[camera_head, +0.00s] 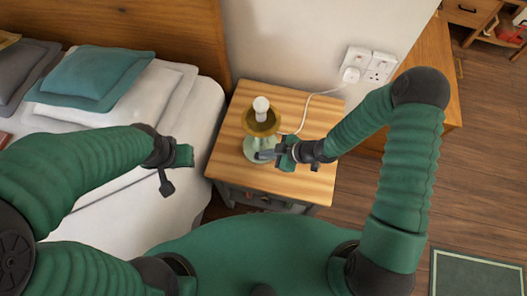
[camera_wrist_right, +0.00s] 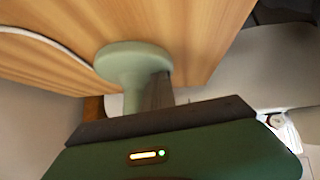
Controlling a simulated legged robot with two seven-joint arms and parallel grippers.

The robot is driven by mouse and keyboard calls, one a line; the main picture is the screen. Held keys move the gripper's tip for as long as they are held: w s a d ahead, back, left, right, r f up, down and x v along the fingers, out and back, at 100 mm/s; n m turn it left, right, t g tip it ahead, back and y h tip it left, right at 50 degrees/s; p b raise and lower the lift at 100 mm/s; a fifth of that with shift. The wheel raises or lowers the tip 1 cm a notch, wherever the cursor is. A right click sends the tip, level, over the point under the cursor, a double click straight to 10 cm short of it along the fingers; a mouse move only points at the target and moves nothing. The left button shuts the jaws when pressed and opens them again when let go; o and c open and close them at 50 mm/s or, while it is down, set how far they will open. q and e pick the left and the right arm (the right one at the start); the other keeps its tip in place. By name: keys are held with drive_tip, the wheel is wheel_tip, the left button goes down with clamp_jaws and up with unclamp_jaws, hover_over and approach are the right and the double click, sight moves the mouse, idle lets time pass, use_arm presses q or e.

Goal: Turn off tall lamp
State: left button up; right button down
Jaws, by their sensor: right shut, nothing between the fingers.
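A lamp (camera_head: 261,123) with a pale green base, a brass-coloured collar and a bare white bulb (camera_head: 261,105) stands upright on the wooden nightstand (camera_head: 313,120). I cannot tell whether the bulb is lit. My right gripper (camera_head: 266,155) is shut and empty at the front of the lamp's stem, low down. In the right wrist view the lamp's round green foot (camera_wrist_right: 133,60) and stem show just beyond the dark finger (camera_wrist_right: 157,92). I cannot tell whether they touch. My left gripper (camera_head: 172,174) is over the bed's edge, away from the lamp; its finger opening is unclear.
A white cord runs from the lamp to a wall outlet (camera_head: 380,68) behind. The bed (camera_head: 115,215) with pillows lies to the left. A wooden desk (camera_head: 430,62) is on the right. Wooden floor (camera_head: 480,170) is open there, with a green rug (camera_head: 478,274).

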drive_tip(key=shift+s+a, duration=0.25)
drive_tip(key=shift+s, duration=0.45)
drive_tip(key=shift+r, duration=0.15)
